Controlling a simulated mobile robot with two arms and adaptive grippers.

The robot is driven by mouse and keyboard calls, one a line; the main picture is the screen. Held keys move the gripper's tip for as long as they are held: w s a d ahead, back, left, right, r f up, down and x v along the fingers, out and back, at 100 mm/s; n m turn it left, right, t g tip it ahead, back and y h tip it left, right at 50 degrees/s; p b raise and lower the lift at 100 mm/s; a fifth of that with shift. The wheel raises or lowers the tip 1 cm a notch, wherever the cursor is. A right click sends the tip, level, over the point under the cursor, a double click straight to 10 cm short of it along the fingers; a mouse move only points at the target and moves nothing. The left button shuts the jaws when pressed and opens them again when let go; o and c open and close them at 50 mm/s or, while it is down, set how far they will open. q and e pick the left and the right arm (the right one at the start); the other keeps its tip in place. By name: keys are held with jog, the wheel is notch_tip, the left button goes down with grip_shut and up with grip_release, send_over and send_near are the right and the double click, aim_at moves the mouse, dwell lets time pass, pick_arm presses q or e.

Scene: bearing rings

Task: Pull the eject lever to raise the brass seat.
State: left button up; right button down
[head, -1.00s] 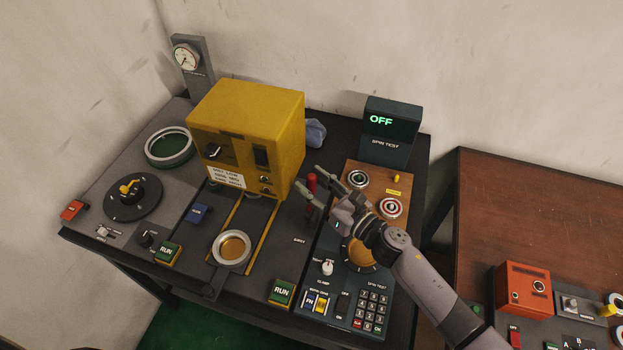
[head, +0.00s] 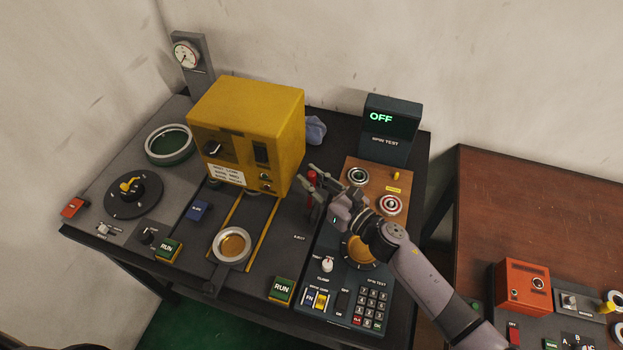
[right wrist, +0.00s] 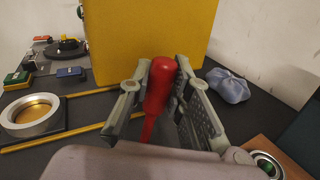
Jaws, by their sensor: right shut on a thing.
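The red eject lever (head: 312,178) stands beside the right side of the yellow machine, behind the EJECT label. My right gripper (head: 309,181) is shut on its red handle, with a finger on each side. In the right wrist view the red handle (right wrist: 160,85) stands upright between the fingers of the right gripper (right wrist: 155,90). The brass seat (head: 234,245) is a brass disc inside a silver ring, in front of the yellow machine. It also shows at the left of the right wrist view (right wrist: 32,112). My left gripper is not in view.
The yellow machine (head: 246,130) stands close to the lever's left. A blue cloth (right wrist: 228,86) lies behind. The spin test panel with a keypad (head: 371,309) lies under my right arm, and a wooden board (head: 375,178) with rings lies to the right.

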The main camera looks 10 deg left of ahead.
dwell(0.5)
jog(key=shift+f, duration=0.1)
jog(key=s+n+b, duration=0.1)
jog(key=b, duration=0.3)
jog(key=s+n+y+b, duration=0.1)
jog(key=s+n+b, duration=0.1)
jog(key=b, duration=0.3)
jog(key=s+a+n+y+b, duration=0.1)
jog(key=n+b, duration=0.1)
jog(key=b, duration=0.2)
jog(key=shift+s+f+b, duration=0.35)
jog(key=shift+s+b, duration=0.05)
jog(key=shift+s+r+n+t+y+b, duration=0.15)
jog(key=shift+s+n+t+y+b, duration=0.15)
jog(key=shift+n+t+b, duration=0.15)
jog(key=c, duration=1.4)
grip_release()
jog(key=shift+c, duration=0.2)
jog(key=shift+r, duration=0.1)
